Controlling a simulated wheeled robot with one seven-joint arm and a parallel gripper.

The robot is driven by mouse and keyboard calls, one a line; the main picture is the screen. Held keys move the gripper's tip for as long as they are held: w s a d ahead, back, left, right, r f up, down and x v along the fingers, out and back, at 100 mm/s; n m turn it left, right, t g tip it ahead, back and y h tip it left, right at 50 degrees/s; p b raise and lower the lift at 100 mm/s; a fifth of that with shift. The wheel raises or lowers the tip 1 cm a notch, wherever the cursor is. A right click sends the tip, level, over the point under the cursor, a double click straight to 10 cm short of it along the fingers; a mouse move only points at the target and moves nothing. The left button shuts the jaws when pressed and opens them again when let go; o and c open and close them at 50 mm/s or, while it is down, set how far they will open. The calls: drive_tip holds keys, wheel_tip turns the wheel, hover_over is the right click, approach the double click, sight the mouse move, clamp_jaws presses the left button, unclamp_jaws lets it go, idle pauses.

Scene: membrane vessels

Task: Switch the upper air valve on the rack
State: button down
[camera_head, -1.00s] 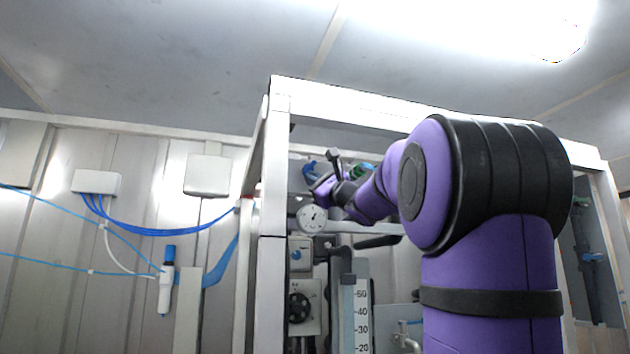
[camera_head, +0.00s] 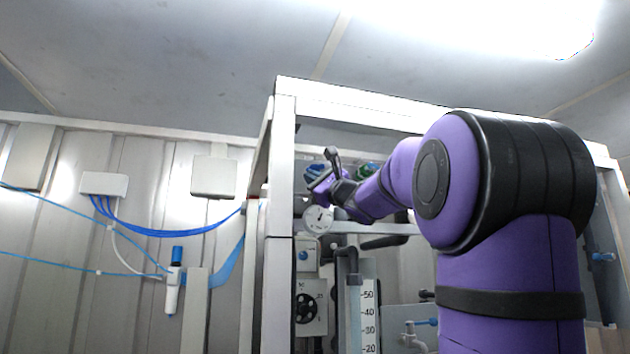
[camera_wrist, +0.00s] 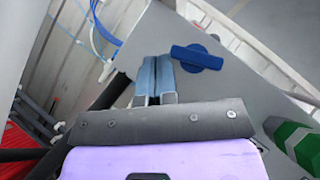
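A blue valve handle (camera_wrist: 197,57) lies on a grey panel (camera_wrist: 215,30) in the wrist view, just right of my fingertips. In the head view, blue (camera_head: 313,171) shows beside my gripper, high inside the rack (camera_head: 281,200). My gripper (camera_wrist: 156,62) has its two light-blue fingers side by side, almost touching, with nothing between them. The fingers are beside the handle; I cannot tell whether they touch it. In the head view my gripper (camera_head: 318,182) is small and partly hidden by my own wrist.
A green part (camera_wrist: 295,140) is on the panel at the right of the wrist view. Below my gripper are a round gauge (camera_head: 318,219), a black knob (camera_head: 306,308) and a numbered scale (camera_head: 368,320). The rack's top beam (camera_head: 350,108) runs above my arm.

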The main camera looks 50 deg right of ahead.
drive_tip(key=shift+w+a+r, duration=0.25)
drive_tip(key=shift+a, duration=0.15)
idle(1.5)
